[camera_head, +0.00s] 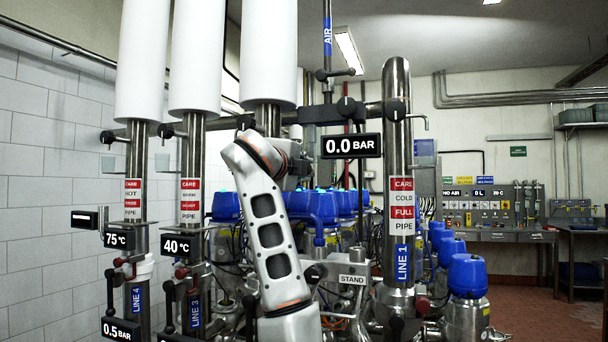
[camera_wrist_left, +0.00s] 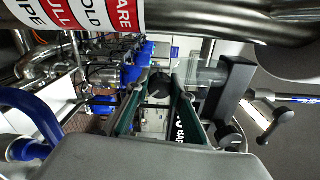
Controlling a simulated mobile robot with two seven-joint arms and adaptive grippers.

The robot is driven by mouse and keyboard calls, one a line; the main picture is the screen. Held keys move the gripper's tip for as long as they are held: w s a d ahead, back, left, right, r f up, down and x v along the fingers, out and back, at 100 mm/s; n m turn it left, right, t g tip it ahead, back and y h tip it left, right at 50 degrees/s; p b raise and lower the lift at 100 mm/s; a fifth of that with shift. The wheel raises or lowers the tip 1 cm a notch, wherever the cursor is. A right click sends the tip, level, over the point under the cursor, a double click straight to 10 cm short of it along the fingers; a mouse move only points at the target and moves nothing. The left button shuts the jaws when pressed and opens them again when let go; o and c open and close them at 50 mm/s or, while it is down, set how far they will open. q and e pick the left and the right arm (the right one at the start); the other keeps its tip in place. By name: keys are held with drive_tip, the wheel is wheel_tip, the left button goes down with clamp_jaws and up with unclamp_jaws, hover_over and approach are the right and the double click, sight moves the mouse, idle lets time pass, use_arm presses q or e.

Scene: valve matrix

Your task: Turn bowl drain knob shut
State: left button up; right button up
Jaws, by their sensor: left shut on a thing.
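My left gripper (camera_wrist_left: 158,92) shows in the wrist view as two dark green fingers closing on a round black knob (camera_wrist_left: 160,82). The knob sits between the fingertips and its far side is hidden. No label naming it as the bowl drain knob can be read. In the head view my left arm rises through the middle and its end is beside the 0.0 BAR display (camera_head: 351,146); the fingers and the held knob are hidden or too small to tell there. My right gripper is in neither view.
The LINE 1 steel pipe (camera_head: 397,170) stands right of my arm. The LINE 3 (camera_head: 190,230) and LINE 4 (camera_head: 134,240) pipes stand left. Blue-topped valves (camera_head: 467,275) crowd behind and to the right. A black T-handle (camera_wrist_left: 280,125) is right of my fingers.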

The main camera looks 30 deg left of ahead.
use_arm(q)
drive_tip(key=m, duration=0.3)
drive_tip(key=shift+f+m, duration=0.1)
drive_tip(key=shift+m, duration=0.2)
drive_tip(key=m, duration=0.4)
drive_tip(key=shift+m+b, duration=0.35)
drive_tip(key=shift+m, duration=0.05)
drive_tip(key=o, duration=1.1)
drive_tip(key=shift+o, duration=0.2)
drive_tip(key=v, duration=1.2)
